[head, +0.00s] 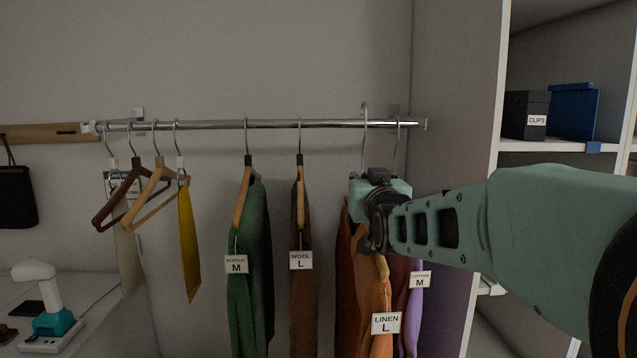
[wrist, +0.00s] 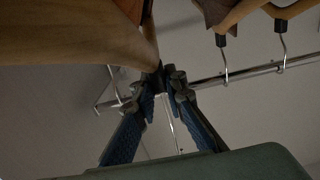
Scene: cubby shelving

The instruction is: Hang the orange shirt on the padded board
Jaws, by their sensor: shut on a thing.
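The orange shirt (head: 371,300) hangs on a wooden hanger at the right end of the rail, with a tag reading LINEN L. My gripper (head: 376,215) is at the hanger's neck, largely hidden behind my wrist in the head view. In the wrist view my gripper (wrist: 160,88) has its blue-padded fingers closed around the dark neck of the wooden hanger (wrist: 70,38). In the head view a hook (head: 364,108) above my gripper rises higher than the neighbouring hooks, its top above the rail. I cannot make out a padded board.
The chrome rail (head: 270,124) also holds a green garment (head: 250,280), a brown one (head: 304,300) and a purple one (head: 411,325) close to the shirt. Bare hangers and a yellow cloth (head: 188,245) hang left. Cubby shelving (head: 460,150) stands right; a steamer-like device (head: 50,310) sits lower left.

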